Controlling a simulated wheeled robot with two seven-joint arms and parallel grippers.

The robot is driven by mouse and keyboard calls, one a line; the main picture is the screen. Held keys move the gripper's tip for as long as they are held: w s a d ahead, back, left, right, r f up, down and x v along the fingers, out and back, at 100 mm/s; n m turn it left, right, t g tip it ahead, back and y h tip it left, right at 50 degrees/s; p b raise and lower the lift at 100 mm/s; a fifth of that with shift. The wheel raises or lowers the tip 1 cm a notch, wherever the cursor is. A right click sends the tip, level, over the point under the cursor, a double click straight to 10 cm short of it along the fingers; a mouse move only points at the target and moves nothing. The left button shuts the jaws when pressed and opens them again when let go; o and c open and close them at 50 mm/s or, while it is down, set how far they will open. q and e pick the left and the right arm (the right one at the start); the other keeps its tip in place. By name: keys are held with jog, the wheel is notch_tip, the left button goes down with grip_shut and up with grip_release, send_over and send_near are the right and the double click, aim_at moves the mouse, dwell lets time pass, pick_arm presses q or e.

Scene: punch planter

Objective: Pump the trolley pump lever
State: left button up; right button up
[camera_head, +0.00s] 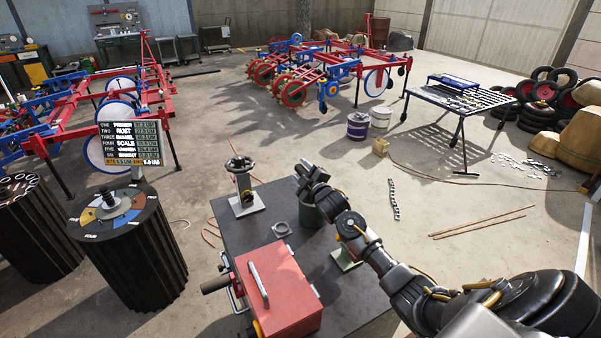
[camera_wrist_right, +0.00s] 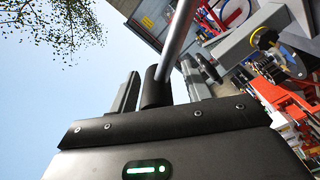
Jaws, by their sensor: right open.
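In the right wrist view, a grey metal rod with a black sleeve (camera_wrist_right: 156,88) on its end, which looks like the pump lever, runs down from the top edge. Its sleeved end appears between the fingers of my right gripper (camera_wrist_right: 160,90); I cannot tell whether they touch it. In the head view, my right gripper (camera_head: 308,181) is over the dark trolley top (camera_head: 255,228), near a green cylinder (camera_head: 310,213). The lever cannot be made out clearly there, and my arm hides part of the trolley. My left gripper is not in view.
A red box (camera_head: 279,290) with a handle is on the trolley's near side. A grey stand (camera_head: 245,192) rises at its far left corner. Dark ribbed drums (camera_head: 137,255) stand left. A slatted table (camera_head: 460,101) stands farther back. The floor right of the trolley is mostly open.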

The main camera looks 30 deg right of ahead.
jog(key=shift+s, duration=0.1)
jog(key=s+a+b, duration=0.1)
jog(key=s+b, duration=0.1)
jog(key=s, duration=0.8)
jog(key=shift+s+b, duration=0.3)
